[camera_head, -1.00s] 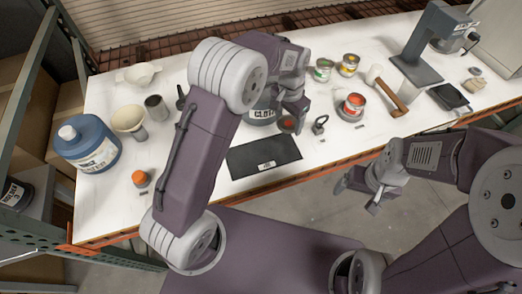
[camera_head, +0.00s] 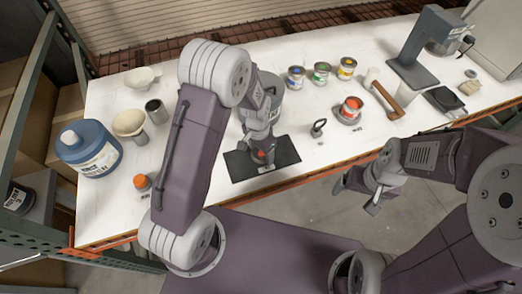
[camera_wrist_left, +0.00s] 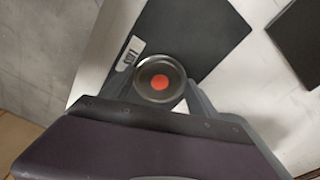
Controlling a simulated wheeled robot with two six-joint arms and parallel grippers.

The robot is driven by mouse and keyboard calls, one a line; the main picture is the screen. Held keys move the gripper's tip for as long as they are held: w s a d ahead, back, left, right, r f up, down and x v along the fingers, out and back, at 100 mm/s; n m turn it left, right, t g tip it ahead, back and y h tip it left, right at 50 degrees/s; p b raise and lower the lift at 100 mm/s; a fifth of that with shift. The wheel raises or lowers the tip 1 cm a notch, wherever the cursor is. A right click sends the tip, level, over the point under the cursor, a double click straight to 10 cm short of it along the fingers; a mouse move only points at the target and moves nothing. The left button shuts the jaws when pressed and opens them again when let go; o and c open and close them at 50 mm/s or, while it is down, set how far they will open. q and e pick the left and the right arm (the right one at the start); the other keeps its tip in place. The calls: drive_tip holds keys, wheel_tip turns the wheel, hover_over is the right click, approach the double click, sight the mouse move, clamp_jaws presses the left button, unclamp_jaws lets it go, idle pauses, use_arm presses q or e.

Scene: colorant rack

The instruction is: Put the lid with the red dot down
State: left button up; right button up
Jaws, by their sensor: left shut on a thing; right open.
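The lid with the red dot (camera_wrist_left: 160,80) is a round, shiny metal disc seen face-on in the left wrist view. My left gripper (camera_head: 262,153) is shut on it, with a finger on either side. In the head view the lid is mostly hidden by the gripper; only a bit of red shows. The lid is over the black mat (camera_head: 285,154), near its labelled front edge; the mat also shows in the left wrist view (camera_wrist_left: 195,35). I cannot tell whether the lid touches the mat. My right gripper (camera_head: 358,197) is open and empty, off the table's front edge.
A grey bucket (camera_head: 268,98) stands just behind my left gripper.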

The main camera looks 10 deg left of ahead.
sight(259, 155)
use_arm(q)
drive_tip(key=shift+f, duration=0.2)
drive_tip(key=o, duration=1.3)
drive_tip(key=shift+s, duration=0.1)
drive_tip(key=shift+r, duration=0.1)
drive_tip(key=shift+r, duration=0.3)
wheel_tip(259, 155, up, 12)
drive_tip(key=s+a+f+n, duration=0.1)
drive_tip(key=s+a+n, duration=0.2)
drive_tip(key=s, duration=0.3)
drive_tip(key=s+a+f+n+b, duration=0.1)
drive_tip(key=s+a+f+n, duration=0.1)
drive_tip(key=s+n, duration=0.2)
drive_tip(key=shift+s+a+t, duration=0.3)
drive_tip(key=shift+s+a, duration=0.1)
drive_tip(key=shift+s, duration=1.1)
